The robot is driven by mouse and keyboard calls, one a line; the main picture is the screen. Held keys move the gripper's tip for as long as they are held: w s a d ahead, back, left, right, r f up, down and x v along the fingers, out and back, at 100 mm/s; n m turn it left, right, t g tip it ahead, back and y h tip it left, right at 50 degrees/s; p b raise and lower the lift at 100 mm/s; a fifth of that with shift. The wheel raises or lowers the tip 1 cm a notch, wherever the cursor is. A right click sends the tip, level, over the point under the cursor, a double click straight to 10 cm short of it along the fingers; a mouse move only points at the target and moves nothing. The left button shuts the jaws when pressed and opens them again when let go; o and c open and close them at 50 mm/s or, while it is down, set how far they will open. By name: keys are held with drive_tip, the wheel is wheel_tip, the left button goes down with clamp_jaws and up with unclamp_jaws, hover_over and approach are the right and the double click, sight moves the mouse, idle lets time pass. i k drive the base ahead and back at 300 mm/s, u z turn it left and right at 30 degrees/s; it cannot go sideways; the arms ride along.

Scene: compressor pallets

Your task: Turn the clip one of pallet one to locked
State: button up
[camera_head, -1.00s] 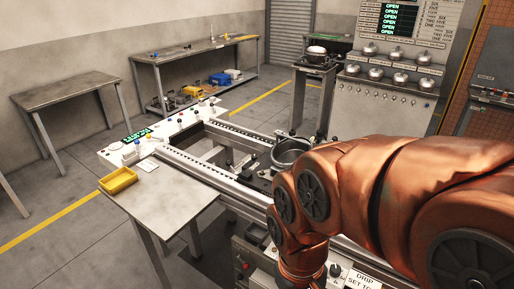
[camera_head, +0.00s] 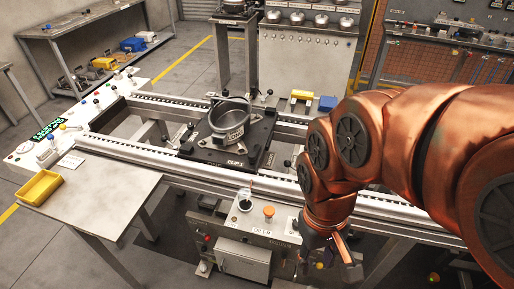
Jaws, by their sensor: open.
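The pallet is a black plate (camera_head: 205,154) on the conveyor rails, left of my arm. A round grey metal housing (camera_head: 229,118) stands on it, with a ring tilted over its top. White lettering (camera_head: 237,162) on the plate's front edge seems to read CLIP 1. Small clip parts show around the housing, but they are too small to tell which is clip one or how it is turned. My gripper (camera_head: 348,262) is open, hanging low at the lower right, in front of the conveyor and well apart from the pallet. Its fingers are partly hidden.
A control box with an orange knob (camera_head: 268,211) stands in front of the conveyor. A side table (camera_head: 110,190) with a yellow tray (camera_head: 39,187) is at left. Yellow (camera_head: 301,95) and blue (camera_head: 327,103) bins sit behind the rails. The gauge cabinet (camera_head: 305,60) stands at the back.

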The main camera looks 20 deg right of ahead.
sight(252, 156)
drive_tip(key=u, duration=0.45)
drive_tip(key=k, duration=0.55)
drive_tip(key=u, duration=0.7)
drive_tip(key=i, duration=1.05)
drive_tip(key=z, duration=0.85)
